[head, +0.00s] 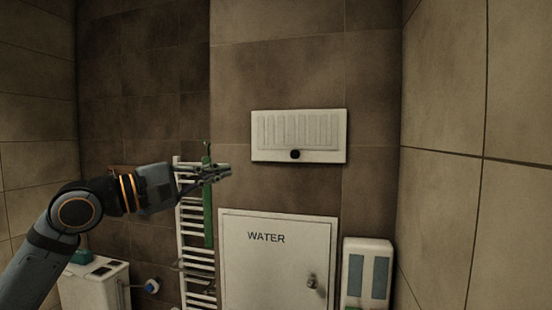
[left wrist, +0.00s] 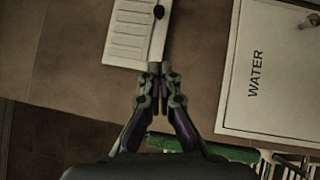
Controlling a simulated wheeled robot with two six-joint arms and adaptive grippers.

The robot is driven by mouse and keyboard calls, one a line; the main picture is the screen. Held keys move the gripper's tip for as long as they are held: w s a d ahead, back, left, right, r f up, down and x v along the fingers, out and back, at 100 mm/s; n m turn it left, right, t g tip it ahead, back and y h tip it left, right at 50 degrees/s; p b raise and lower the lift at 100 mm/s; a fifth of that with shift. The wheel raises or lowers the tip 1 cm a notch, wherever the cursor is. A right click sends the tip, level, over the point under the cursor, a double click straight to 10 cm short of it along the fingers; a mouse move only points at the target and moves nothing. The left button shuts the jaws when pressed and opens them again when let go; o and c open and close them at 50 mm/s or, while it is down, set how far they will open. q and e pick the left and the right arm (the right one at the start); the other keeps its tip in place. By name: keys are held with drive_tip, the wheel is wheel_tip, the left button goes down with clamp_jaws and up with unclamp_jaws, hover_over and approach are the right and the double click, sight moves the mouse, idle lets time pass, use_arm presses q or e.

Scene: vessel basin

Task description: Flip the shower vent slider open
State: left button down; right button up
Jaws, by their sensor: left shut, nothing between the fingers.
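The shower vent (head: 262,151) is a white rectangular plate with upright slats, fixed to the brown tiled wall in the head view. A black round slider knob (head: 295,154) sits at its lower middle. In the left wrist view the vent (left wrist: 128,35) is at the top, with its dark knob (left wrist: 158,12) near the top edge. My left gripper (head: 229,171) is shut and empty, left of the vent and slightly below it, apart from the knob. Its fingertips also show in the left wrist view (left wrist: 159,68). My right gripper is not in view.
A white door marked WATER (head: 265,265) is below the vent. A white towel rail (head: 195,230) with a green item (head: 208,215) stands behind my left gripper. A white dispenser (head: 368,250) hangs at lower right. The wall around the vent is clear.

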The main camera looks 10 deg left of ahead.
sight(296, 153)
use_arm(q)
drive_tip(key=p+x, duration=0.2)
drive_tip(key=x, duration=0.1)
drive_tip(key=p+x, duration=0.5)
drive_tip(key=x, duration=0.2)
drive_tip(key=shift+r, duration=0.3)
drive_tip(key=d+p, duration=0.1)
drive_tip(key=d, duration=0.1)
drive_tip(key=shift+w+d+r+p, duration=0.1)
drive_tip(key=shift+d+r+p, duration=0.05)
drive_tip(key=shift+d+p, duration=0.2)
drive_tip(key=shift+d, duration=0.55)
drive_tip(key=shift+a, duration=0.1)
